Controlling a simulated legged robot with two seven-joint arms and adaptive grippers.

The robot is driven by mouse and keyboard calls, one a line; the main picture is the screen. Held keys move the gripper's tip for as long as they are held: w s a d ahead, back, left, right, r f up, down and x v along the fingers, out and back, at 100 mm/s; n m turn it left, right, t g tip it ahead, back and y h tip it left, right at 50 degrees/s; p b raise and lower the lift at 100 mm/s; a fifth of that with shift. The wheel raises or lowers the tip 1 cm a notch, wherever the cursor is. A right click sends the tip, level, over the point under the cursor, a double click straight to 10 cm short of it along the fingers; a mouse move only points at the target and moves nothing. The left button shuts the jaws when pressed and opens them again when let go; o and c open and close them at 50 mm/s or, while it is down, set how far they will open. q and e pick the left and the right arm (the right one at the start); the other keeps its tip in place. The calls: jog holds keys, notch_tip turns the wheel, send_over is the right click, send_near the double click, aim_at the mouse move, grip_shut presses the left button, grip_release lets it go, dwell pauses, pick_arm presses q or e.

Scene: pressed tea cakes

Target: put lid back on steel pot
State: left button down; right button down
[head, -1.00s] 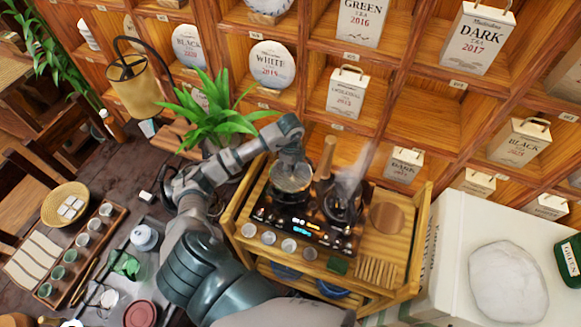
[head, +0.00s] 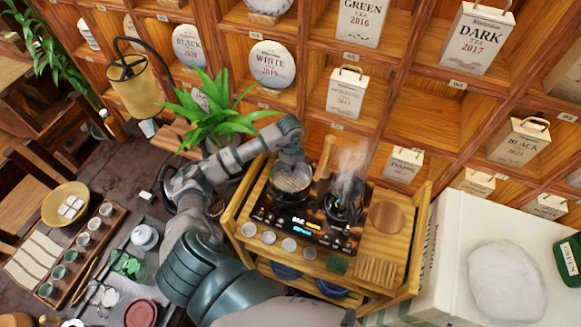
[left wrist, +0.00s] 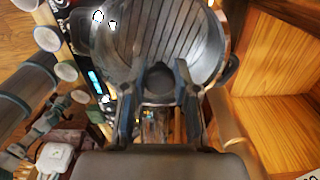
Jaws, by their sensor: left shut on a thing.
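The steel pot (head: 289,196) stands on the left burner of a black cooktop. Its round, shiny lid (head: 293,177) is at the pot's mouth under my left gripper (head: 292,162). In the left wrist view, the gripper (left wrist: 160,103) is shut on the lid's dark knob (left wrist: 159,78), one finger on each side. The lid (left wrist: 165,35) fills the top of that view with striped reflections. The arm and gripper hide part of the lid in the head view. I cannot tell whether its rim touches the pot all round. My right gripper is not in view.
A steaming dark vessel (head: 343,206) stands on the right burner, close to the pot. A wooden handle (head: 325,158) rises between them. Small cups (head: 268,237) line the cart's front edge. A green plant (head: 212,115) stands left of my arm; wooden shelves are behind.

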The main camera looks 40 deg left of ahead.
pick_arm(q)
jog(key=shift+c, duration=1.6)
grip_release()
jog(key=shift+r+p, duration=2.8)
jog(key=shift+r, duration=0.75)
grip_shut()
